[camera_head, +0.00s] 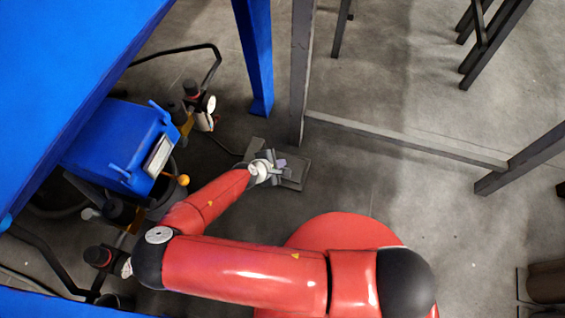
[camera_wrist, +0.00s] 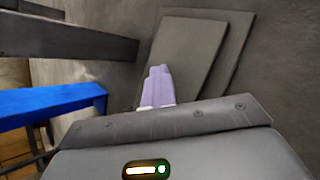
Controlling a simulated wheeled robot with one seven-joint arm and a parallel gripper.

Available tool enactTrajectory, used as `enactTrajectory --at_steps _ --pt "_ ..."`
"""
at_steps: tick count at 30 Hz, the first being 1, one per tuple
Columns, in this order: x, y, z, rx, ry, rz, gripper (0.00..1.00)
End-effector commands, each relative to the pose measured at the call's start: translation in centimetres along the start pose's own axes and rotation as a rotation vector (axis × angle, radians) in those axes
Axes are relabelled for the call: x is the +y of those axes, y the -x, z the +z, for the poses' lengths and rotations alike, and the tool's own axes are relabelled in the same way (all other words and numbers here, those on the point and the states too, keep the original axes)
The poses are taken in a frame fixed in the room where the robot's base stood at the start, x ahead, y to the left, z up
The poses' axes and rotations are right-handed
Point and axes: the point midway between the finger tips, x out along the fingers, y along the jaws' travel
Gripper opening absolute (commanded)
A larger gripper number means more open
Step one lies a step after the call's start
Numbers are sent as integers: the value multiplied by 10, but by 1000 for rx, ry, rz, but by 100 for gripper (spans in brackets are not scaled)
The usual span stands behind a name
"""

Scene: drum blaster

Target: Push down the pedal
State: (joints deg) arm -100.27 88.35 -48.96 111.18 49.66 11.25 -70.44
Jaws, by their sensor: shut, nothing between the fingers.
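The pedal (camera_head: 293,173) is a flat grey plate on the concrete floor near the middle of the head view, partly hidden by my wrist. In the wrist view the pedal (camera_wrist: 187,60) shows as a dark grey plate lying on a larger base plate (camera_wrist: 238,50). My gripper (camera_head: 280,163) is over the pedal, with its pale purple fingers together and empty. In the wrist view the fingers of my gripper (camera_wrist: 158,72) overlap the pedal's left part. I cannot tell whether they touch it.
A blue machine (camera_head: 118,148) with hoses and a yellow knob (camera_head: 183,180) stands left. A blue post (camera_head: 254,60) and a grey upright (camera_head: 301,75) rise behind the pedal. A low grey beam (camera_head: 405,140) runs right from it.

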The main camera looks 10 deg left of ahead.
Motion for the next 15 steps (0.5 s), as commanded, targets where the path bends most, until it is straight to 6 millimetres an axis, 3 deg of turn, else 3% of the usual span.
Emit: enactTrajectory --at_steps 15 --pt "11 17 11 2 2 -2 0"
